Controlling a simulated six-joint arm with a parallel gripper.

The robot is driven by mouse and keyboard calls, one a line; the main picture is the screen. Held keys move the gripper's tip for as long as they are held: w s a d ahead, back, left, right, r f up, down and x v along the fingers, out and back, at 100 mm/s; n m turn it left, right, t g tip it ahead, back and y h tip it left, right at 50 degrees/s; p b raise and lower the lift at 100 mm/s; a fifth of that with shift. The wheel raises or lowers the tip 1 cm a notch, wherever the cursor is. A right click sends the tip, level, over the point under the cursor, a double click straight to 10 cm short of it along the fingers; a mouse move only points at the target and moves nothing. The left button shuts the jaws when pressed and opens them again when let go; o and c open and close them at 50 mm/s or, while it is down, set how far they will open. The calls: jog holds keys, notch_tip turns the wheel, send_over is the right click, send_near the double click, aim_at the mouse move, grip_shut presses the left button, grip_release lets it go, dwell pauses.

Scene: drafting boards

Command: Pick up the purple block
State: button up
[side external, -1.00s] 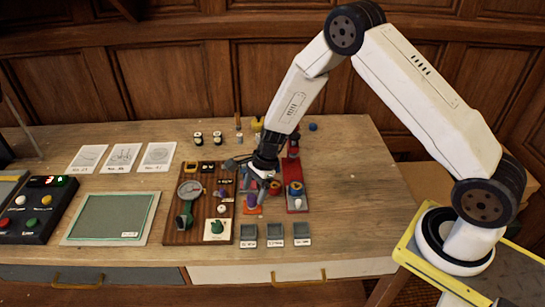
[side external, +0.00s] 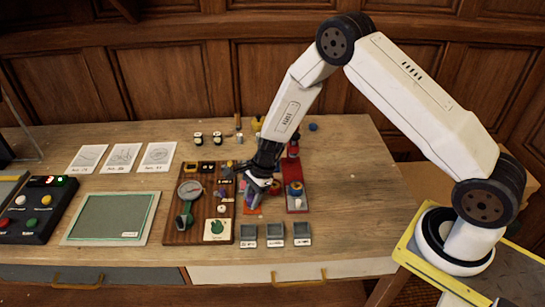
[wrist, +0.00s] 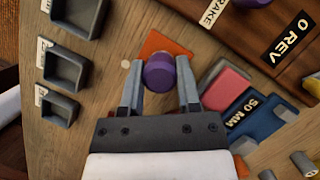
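The purple block (wrist: 159,72) is a short, rounded piece on or just above an orange square (wrist: 166,43) in the wrist view. In the side view, the orange square (side external: 253,211) lies near the table's front, and my gripper (side external: 258,192) is low over it. The wrist view shows the two grey fingertips of my gripper (wrist: 160,78) on either side of the block, very close to its sides. I cannot tell whether they touch it.
A brown instrument board (side external: 201,233) stands left of the gripper and a red rail (side external: 297,205) right of it. Three grey trays (side external: 274,231) sit in front. A pink block (wrist: 226,88) and a blue 50 MM block (wrist: 262,112) lie close to the right finger.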

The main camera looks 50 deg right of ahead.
grip_shut()
jog(key=shift+r, duration=0.1)
jog(key=shift+r, duration=0.75)
jog(key=s+d+r, duration=0.1)
jog(key=s+r, duration=1)
jog(key=s, duration=0.3)
jog(key=shift+d+r, duration=0.15)
jog(key=shift+d, duration=0.05)
